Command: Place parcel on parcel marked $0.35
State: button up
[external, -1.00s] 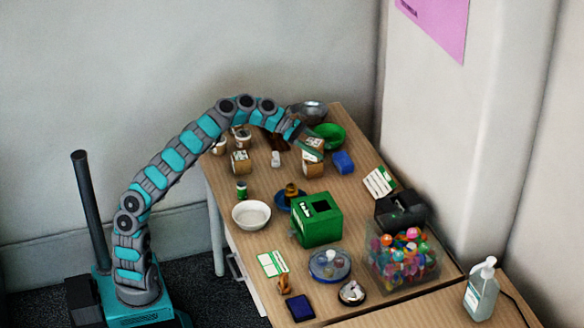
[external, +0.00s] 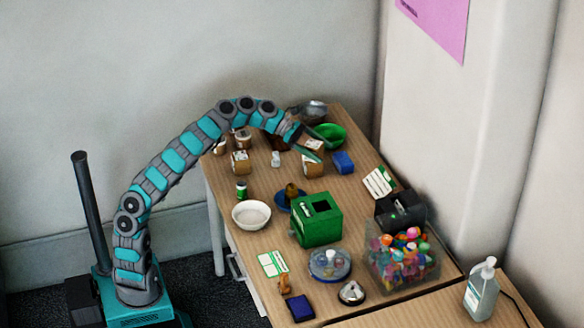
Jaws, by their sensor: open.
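My gripper (external: 309,148) is at the far part of the table, open, with its fingers close around or beside the top of a brown parcel with a white label (external: 313,170). A white-labelled top (external: 314,144) shows between the fingers; I cannot tell if it is a second parcel on the lower one. Another brown parcel with a white label (external: 240,166) stands to the left. More small brown parcels (external: 243,142) stand behind it, partly hidden by my arm. The price marks are too small to read.
A blue block (external: 343,162) and a green bowl (external: 331,132) are close to the gripper on the right. A metal bowl (external: 313,109) is behind. A small white item (external: 276,159) lies left. A green box (external: 318,225) and white bowl (external: 251,215) stand nearer.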

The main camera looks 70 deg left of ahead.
jog(key=shift+r, duration=0.2)
jog(key=v, duration=1.2)
jog(key=shift+b, duration=0.4)
